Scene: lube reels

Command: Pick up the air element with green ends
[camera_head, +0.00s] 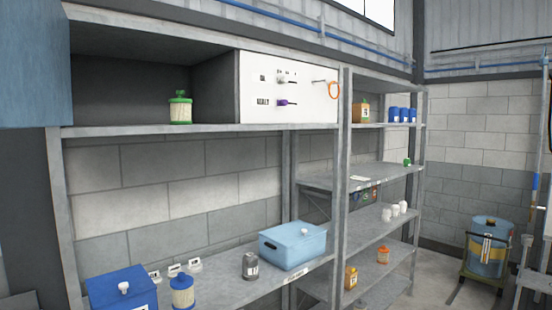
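The air element with green ends (180,108) stands upright on the upper shelf (200,130) of the near rack, left of the white panel box. It has a pale cream body with a green cap and a green base. Nothing stands right beside it, and nothing hides it. My gripper is not in view.
A white panel box (310,97) with an orange loop stands right of the element. The lower shelf holds a light blue lidded bin (292,248), a grey can (250,268), a blue box (120,290) and a blue-ended element (182,294). A blue drum (487,250) stands at right.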

